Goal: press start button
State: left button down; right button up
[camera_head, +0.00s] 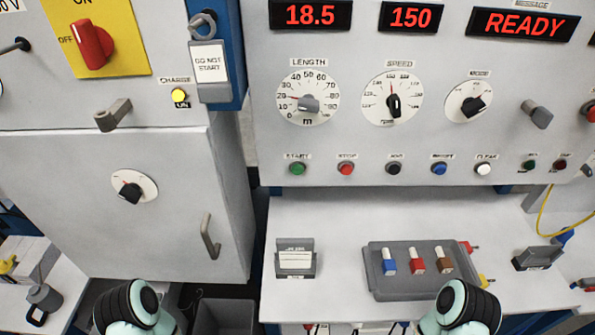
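The green start button (297,169) sits at the left end of a row of buttons on the grey control panel (450,165), under a small label that reads START. It is unobstructed. A red stop button (346,169) is just to its right. Parts of my two arms show at the bottom edge, one at the left and one at the right, well below the panel. Neither gripper's fingers can be seen, and nothing of mine touches the start button.
Black, blue and white buttons continue the row. Displays above read 18.5, 150 and READY. Below, a white table (340,225) holds a grey tray (390,286) with colored pieces and a card holder (295,260). A grey cabinet (60,200) stands left. Space before the start button is clear.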

aim_at(296, 169)
jog(key=k+j+z, duration=0.2)
jog(key=j, duration=0.2)
jog(key=k+j+z, duration=0.2)
jog(key=j, duration=0.2)
jog(key=k+j+z, duration=0.2)
jog(key=i+l, duration=0.2)
jog(key=i, duration=0.2)
